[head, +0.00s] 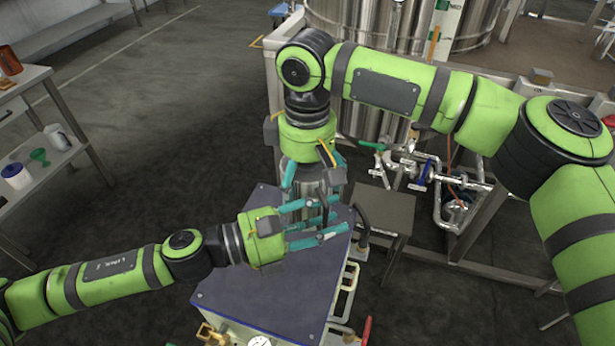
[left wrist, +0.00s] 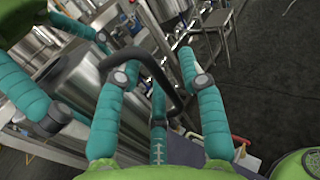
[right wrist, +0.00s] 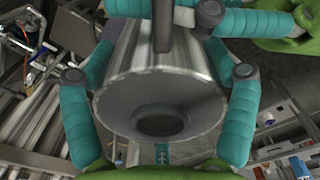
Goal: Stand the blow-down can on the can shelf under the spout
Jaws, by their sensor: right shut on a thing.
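The blow-down can (head: 320,187), a steel cylinder with a black handle (left wrist: 150,62), is held above the dark-topped cart. My right gripper (head: 312,172) comes down from above and is shut on it; in the right wrist view the can's round end with a dark recessed circle (right wrist: 158,108) faces the camera. My left gripper (head: 318,220) is beside the can, its fingers spread apart with the black handle between them; contact is unclear. The can shelf (head: 382,208), a small grey stand, is right of the can. The spout is not clearly distinguishable among the pipes behind it.
The cart top (head: 265,275) lies below both grippers. Steel pipes and valves (head: 422,172) stand behind and right of the shelf, below a large steel tank (head: 375,110). A side table (head: 40,180) with bottles is at far left. Open floor lies between.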

